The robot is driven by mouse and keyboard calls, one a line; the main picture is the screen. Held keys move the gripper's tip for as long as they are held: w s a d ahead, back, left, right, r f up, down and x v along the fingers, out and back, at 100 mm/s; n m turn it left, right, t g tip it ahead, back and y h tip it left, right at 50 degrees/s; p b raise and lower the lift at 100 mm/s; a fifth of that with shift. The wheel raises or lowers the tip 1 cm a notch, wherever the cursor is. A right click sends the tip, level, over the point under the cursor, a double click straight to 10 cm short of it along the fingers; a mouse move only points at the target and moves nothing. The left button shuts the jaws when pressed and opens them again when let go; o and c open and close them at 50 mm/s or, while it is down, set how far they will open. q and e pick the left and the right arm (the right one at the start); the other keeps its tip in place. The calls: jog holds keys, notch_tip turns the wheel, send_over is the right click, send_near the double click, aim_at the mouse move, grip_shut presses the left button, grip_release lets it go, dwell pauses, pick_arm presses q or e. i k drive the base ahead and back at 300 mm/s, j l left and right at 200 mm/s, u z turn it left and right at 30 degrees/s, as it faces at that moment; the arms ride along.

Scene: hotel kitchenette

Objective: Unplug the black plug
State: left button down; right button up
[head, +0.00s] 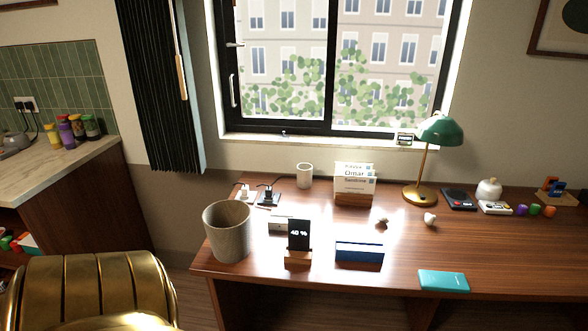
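A black plug (268,193) stands upright in a dark socket plate at the back left of the wooden desk (450,247), and a dark cord shows at its top. A white plug (244,191) sits just left of it in a neighbouring socket. On the kitchenette wall at far left, a light socket plate (31,101) also holds dark plugs with black cords running down. Neither of my grippers is in view.
A tall grey bin-like cup (228,231) stands in front of the desk sockets. A phone on a stand (299,236), a white cup (305,175), a card holder (353,185) and a green lamp (440,129) are nearby.

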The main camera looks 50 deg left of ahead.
aim_at(270, 195)
jog(key=u, duration=1.9)
jog(key=i+j, duration=0.6)
jog(key=i, duration=0.25)
jog(key=l+z, duration=0.05)
